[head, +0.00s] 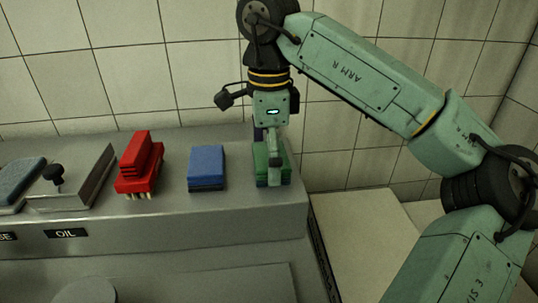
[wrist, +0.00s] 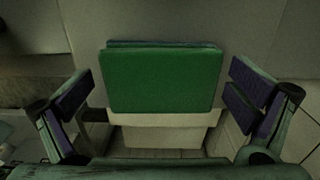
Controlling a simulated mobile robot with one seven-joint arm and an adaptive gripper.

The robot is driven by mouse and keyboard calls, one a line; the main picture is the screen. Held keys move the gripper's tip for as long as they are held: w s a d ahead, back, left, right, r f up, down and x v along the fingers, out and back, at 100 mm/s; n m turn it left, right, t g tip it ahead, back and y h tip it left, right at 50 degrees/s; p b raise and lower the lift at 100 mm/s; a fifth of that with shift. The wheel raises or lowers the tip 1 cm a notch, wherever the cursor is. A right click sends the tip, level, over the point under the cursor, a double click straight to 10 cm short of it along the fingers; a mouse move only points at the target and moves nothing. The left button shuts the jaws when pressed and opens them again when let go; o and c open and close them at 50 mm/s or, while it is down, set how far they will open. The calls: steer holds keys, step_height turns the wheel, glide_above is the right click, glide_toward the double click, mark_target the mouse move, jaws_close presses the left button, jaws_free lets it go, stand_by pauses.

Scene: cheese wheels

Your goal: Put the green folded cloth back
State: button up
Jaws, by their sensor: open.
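The green folded cloth (head: 261,160) lies on the grey ledge near its right end, partly hidden behind my gripper in the head view. My gripper (head: 271,157) points down at the cloth from above. In the wrist view the cloth (wrist: 160,80) is a flat green block, with a thin bluish layer showing along its far edge. My gripper (wrist: 158,92) is open there, one finger to each side of the cloth with a gap on both sides. Neither finger appears to touch it.
A blue block-shaped item (head: 206,167) lies left of the cloth on the ledge. Further left are a red brush (head: 140,163), an open metal tray (head: 75,185) with a black knob, and a blue-grey pad (head: 20,181). A tiled wall (head: 130,60) stands behind.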

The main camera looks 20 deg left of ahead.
step_height(320, 180, up, 12)
steer(key=p, duration=0.1)
steer(key=shift+r+p, duration=0.2)
steer(key=shift+p, duration=0.1)
stand_by(0.4)
